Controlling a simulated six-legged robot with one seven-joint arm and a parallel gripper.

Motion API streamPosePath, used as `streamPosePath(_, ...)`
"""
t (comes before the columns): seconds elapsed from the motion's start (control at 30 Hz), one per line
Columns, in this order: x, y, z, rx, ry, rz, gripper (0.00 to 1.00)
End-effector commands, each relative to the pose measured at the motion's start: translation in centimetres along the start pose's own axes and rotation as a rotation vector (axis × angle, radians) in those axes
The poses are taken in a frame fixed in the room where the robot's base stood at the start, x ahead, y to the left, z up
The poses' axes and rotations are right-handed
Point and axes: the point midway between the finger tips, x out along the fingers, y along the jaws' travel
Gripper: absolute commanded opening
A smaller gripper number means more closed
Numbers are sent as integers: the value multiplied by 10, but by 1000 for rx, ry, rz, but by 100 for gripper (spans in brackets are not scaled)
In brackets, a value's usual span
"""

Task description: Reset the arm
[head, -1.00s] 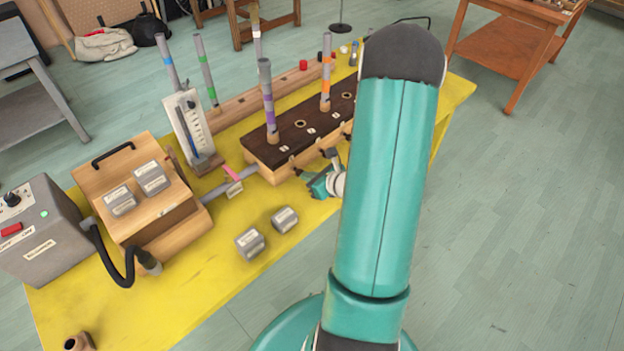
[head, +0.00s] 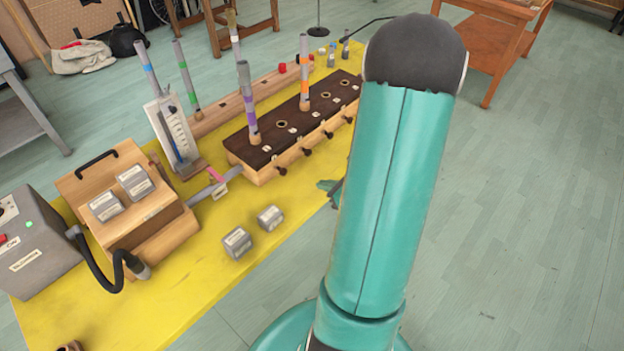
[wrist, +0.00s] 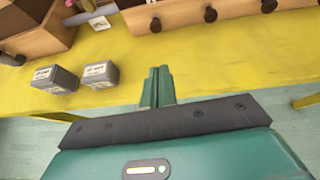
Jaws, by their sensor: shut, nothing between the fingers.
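My gripper (wrist: 157,85) shows in the wrist view with its two green fingers together and nothing between them. It is in the air above the front edge of the yellow table (wrist: 215,62). In the head view my gripper (head: 328,187) is a small green shape, mostly hidden behind my green arm. The wooden pipe chest (head: 265,172) with a dark top and several knobs stands behind it, apart from the fingers.
Two grey weights (head: 237,242) (head: 270,218) sit on the table, left of my gripper. A wooden bellows box (head: 150,215) and a grey blower box (head: 40,240) stand farther left. An orange-brown side table (head: 490,45) is at the back right. The floor (head: 520,240) on the right is clear.

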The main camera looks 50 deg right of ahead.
Motion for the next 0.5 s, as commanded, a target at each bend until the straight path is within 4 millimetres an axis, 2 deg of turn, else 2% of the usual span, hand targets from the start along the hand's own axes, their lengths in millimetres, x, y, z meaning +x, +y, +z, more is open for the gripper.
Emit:
streamPosePath(0.33, -4, 2, 0, -5, 0, 4, 0)
streamPosePath(0.43, -1, 13, 13, -62, -1, 45, 0)
streamPosePath(0.5, 3, 31, 31, -155, 0, 111, 0)
